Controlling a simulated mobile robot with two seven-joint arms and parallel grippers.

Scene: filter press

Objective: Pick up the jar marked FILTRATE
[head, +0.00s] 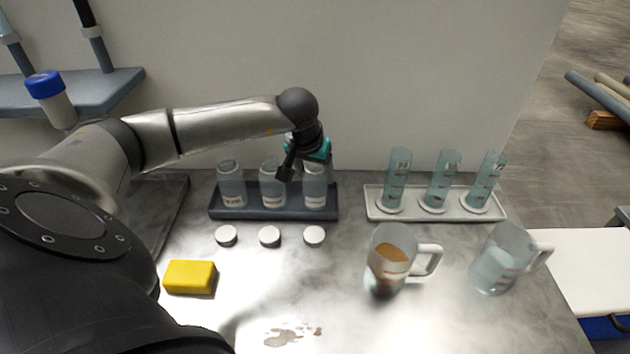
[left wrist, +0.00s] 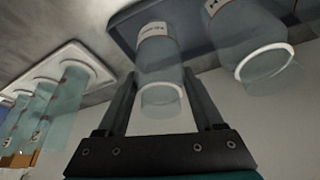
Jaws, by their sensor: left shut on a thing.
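Three clear jars with white labels stand in a row in a dark tray (head: 225,214): a left jar (head: 231,184), a middle jar (head: 271,187) and a right jar (head: 314,190). The label print is too small to read surely, so I cannot tell which says FILTRATE. My left gripper (head: 312,166) has come down over the right jar and is shut on it. In the left wrist view that jar (left wrist: 160,62) sits between the two dark fingers, and the middle jar (left wrist: 256,45) stands beside it, apart. The jar still appears to be in the tray. My right gripper is not in view.
Three white lids (head: 270,236) lie before the tray. A yellow sponge (head: 189,277) is at front left. A white rack (head: 435,213) of three cylinders stands to the right, behind a jug with brown contents (head: 390,254) and a second jug (head: 500,262). A brown spill (head: 286,336) marks the front.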

